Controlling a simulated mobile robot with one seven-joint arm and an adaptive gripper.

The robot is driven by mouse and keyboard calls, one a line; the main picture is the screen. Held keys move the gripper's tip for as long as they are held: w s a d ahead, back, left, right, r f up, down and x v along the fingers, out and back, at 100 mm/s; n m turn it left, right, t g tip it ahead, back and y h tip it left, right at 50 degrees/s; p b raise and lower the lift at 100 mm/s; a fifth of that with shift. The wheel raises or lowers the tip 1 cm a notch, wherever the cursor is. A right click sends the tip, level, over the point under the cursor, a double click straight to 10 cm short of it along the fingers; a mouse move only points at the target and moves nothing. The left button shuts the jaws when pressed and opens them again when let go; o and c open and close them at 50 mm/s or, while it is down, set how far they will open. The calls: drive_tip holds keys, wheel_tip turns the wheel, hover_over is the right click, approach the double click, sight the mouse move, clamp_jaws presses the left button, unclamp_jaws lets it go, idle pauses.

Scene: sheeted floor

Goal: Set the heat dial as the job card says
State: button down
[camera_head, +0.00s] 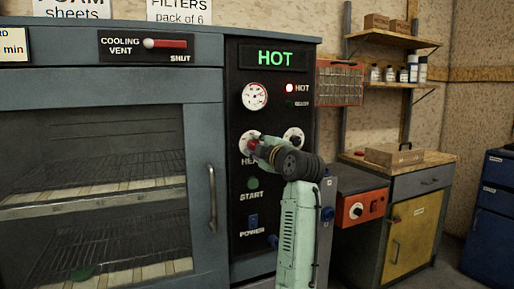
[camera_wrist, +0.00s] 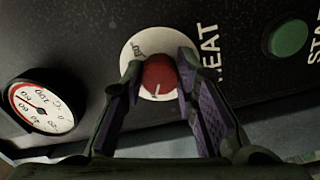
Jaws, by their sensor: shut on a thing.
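The heat dial (camera_wrist: 160,78) is a red knob with a white pointer line on a round white scale plate. It also shows on the oven's black panel in the head view (camera_head: 245,146). My gripper (camera_wrist: 161,70) is shut on the knob, with one finger on each side; in the head view my gripper (camera_head: 254,147) reaches the panel from the right. The fingers hide part of the scale, so the setting cannot be read. The job card (camera_head: 13,46) is at the upper left, cut off by the frame; only "RD" and "min" show.
The display (camera_head: 274,58) reads HOT, and the red HOT lamp (camera_head: 290,88) is lit. A round gauge (camera_head: 254,96) sits above the dial. The green START button (camera_head: 253,183) and blue POWER switch (camera_head: 253,220) are below. The oven door handle (camera_head: 212,198) stands out at left.

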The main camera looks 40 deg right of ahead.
drive_tip(key=shift+a, duration=0.1)
idle(0.3)
drive_tip(key=c, duration=1.2)
unclamp_jaws()
drive_tip(key=shift+c, duration=0.2)
drive_tip(key=shift+s, duration=0.1)
drive_tip(key=v, duration=1.2)
